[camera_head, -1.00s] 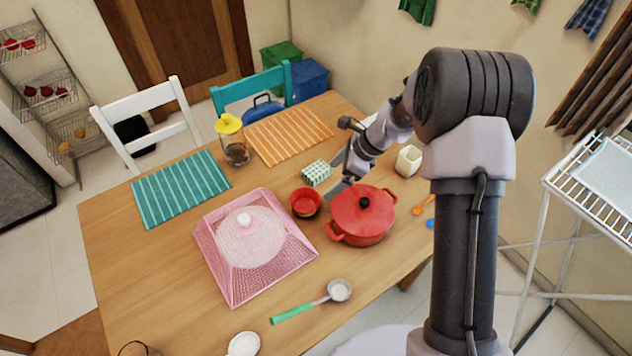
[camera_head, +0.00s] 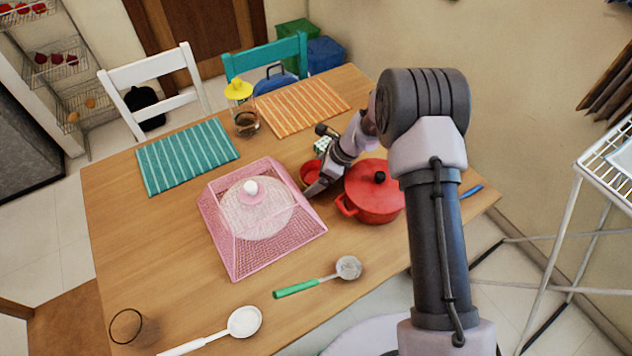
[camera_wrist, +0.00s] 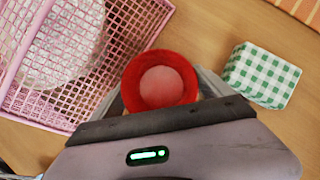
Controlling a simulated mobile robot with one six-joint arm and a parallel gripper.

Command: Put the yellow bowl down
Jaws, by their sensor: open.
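I see no clearly yellow bowl on the table. A small red bowl (camera_head: 309,171) stands between the pink mesh cover and the red pot, partly hidden by my gripper (camera_head: 317,187). In the wrist view, the red bowl (camera_wrist: 162,82) sits between my two open grey fingers, with a thin orange-yellow edge showing under its near rim. I cannot tell whether the fingers touch it or whether that edge is another bowl.
The red lidded pot (camera_head: 374,196) stands close right of my gripper. The pink mesh cover (camera_head: 225,255) is close on the left. A green-and-white checked block (camera_wrist: 262,75) lies right of the red bowl. A green-handled ladle (camera_head: 300,287) lies in front. The table's left side is mostly clear.

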